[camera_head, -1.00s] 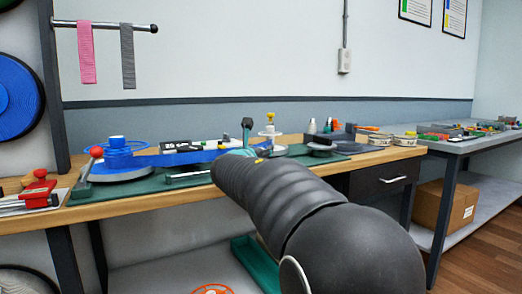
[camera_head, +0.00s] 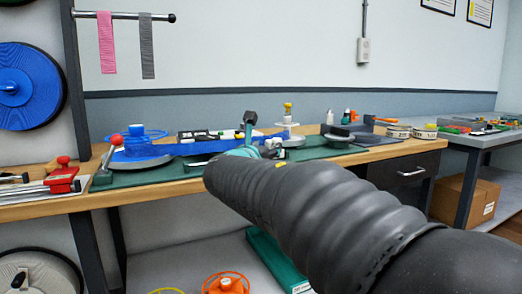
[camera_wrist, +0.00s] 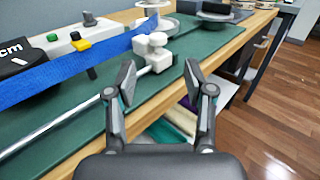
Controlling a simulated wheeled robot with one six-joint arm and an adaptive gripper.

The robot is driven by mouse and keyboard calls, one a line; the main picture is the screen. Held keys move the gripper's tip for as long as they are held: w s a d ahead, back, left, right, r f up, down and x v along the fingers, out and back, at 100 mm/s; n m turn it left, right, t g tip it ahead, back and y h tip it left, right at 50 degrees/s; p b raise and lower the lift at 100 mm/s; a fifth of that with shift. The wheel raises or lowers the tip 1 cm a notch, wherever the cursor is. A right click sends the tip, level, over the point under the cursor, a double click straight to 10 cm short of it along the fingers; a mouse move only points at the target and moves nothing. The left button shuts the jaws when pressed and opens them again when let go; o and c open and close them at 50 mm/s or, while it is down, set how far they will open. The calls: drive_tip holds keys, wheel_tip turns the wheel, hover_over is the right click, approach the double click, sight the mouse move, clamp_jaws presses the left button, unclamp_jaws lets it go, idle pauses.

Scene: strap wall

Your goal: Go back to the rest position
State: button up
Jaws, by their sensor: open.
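My gripper (camera_wrist: 159,84) is open and empty in the wrist view, its two fingers spread above the front edge of the workbench. A white clamp-like block (camera_wrist: 152,50) on a metal rod (camera_wrist: 60,117) shows beyond the left finger, apart from the fingers as far as I can tell. A blue strap (camera_wrist: 65,76) runs along a grey device to the left.
The wooden workbench (camera_head: 150,194) carries a green mat (camera_head: 190,172), a blue reel (camera_head: 135,149) and a red-handled tool (camera_head: 63,180). Pink (camera_head: 106,42) and grey (camera_head: 147,46) straps hang from a wall bar. Wooden floor (camera_wrist: 275,120) is open at the right of the wrist view.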

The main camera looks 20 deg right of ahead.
drive_tip(key=s+d+f+m+g+y+p, duration=0.1)
drive_tip(key=s+f+m+g+y, duration=0.15)
drive_tip(key=s+f+m, duration=0.65)
drive_tip(key=s+d+f+m+g+y+p, duration=0.1)
drive_tip(key=s+f+m+g, duration=0.3)
drive_tip(key=s+m, duration=0.5)
drive_tip(key=s+a+f+m+g+y, duration=0.1)
drive_tip(key=s+a+f+m+y, duration=0.2)
drive_tip(key=s+a+f+m, duration=0.2)
drive_tip(key=s+a+f+m+g+y, duration=0.1)
drive_tip(key=s+a+f+m+y, duration=0.3)
drive_tip(key=s, duration=0.7)
wheel_tip(320, 180, down, 2)
drive_tip(key=shift+a+f+m+p, duration=0.1)
drive_tip(key=shift+a+m+p, duration=0.25)
drive_tip(key=shift+a+m, duration=0.4)
drive_tip(key=shift+y, duration=0.25)
